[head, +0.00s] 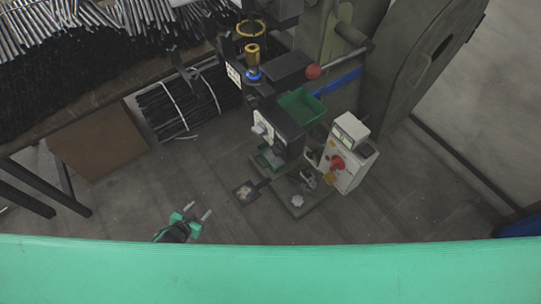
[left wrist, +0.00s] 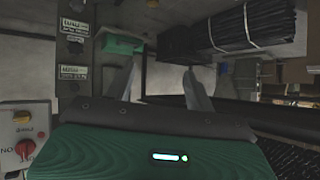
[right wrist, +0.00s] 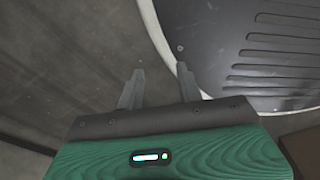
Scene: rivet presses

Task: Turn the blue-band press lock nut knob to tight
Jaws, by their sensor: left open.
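A dark press (head: 277,105) stands at the centre of the head view. At its top are a brass-coloured knob (head: 252,49) and a blue collar (head: 253,75) just below it. A blue band (head: 340,82) also crosses the large green-grey machine body behind. I cannot tell which part is the lock nut knob or how tight it is. My left gripper (head: 199,211) is open and empty, low and left of the press, apart from it. My right gripper (right wrist: 160,72) is open and empty in the right wrist view and is out of the head view.
A green bin (head: 300,106) and a red ball handle (head: 313,72) are on the press. A white control box (head: 346,160) with a red switch stands right of it. Bundled black rods (head: 178,107) lie left. A slatted dark panel (right wrist: 275,60) is near my right gripper.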

